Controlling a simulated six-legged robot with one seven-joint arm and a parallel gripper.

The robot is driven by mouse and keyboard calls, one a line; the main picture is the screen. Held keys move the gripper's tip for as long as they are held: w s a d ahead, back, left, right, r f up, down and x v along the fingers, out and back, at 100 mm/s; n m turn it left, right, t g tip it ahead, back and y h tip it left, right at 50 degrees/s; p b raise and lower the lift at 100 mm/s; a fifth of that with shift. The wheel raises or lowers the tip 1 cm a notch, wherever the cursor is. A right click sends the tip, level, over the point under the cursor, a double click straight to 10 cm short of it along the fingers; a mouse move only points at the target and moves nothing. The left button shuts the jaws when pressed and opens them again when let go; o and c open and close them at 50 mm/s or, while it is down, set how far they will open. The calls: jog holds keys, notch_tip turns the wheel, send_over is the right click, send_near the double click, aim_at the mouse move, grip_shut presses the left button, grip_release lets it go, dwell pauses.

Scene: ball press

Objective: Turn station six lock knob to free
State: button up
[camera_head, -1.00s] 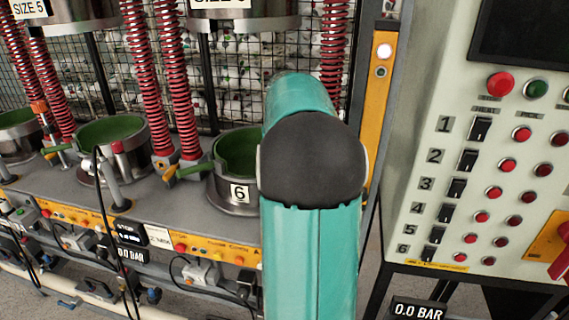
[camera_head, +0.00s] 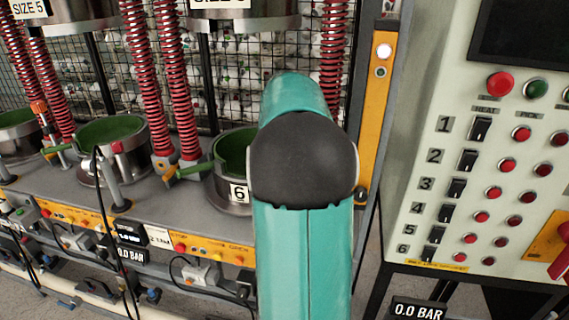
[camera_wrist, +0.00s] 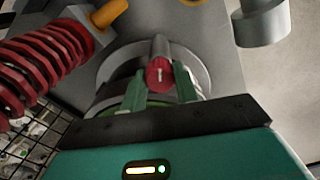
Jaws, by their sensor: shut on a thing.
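The station six lock knob (camera_wrist: 159,73) has a red round face with a pale upright mark, on a grey cylindrical body, in the middle of the wrist view. My gripper (camera_wrist: 162,80) has its two green fingers on either side of the knob and is shut on it. In the head view my teal arm covers the gripper and the knob. The station six cup (camera_head: 216,188), metal with a green inside and a "6" label, shows just left of my arm, its right part hidden.
Red spring hoses (camera_head: 178,85) hang left of station six; one shows close at left in the wrist view (camera_wrist: 45,60). A control panel (camera_head: 480,160) stands at right. Wire mesh (camera_head: 235,75) lies behind.

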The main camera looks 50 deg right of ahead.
jog(key=n, duration=0.6)
jog(key=shift+n, duration=0.3)
dwell(0.4)
jog(key=o, duration=1)
jog(key=shift+r, duration=0.1)
jog(key=shift+w, duration=0.1)
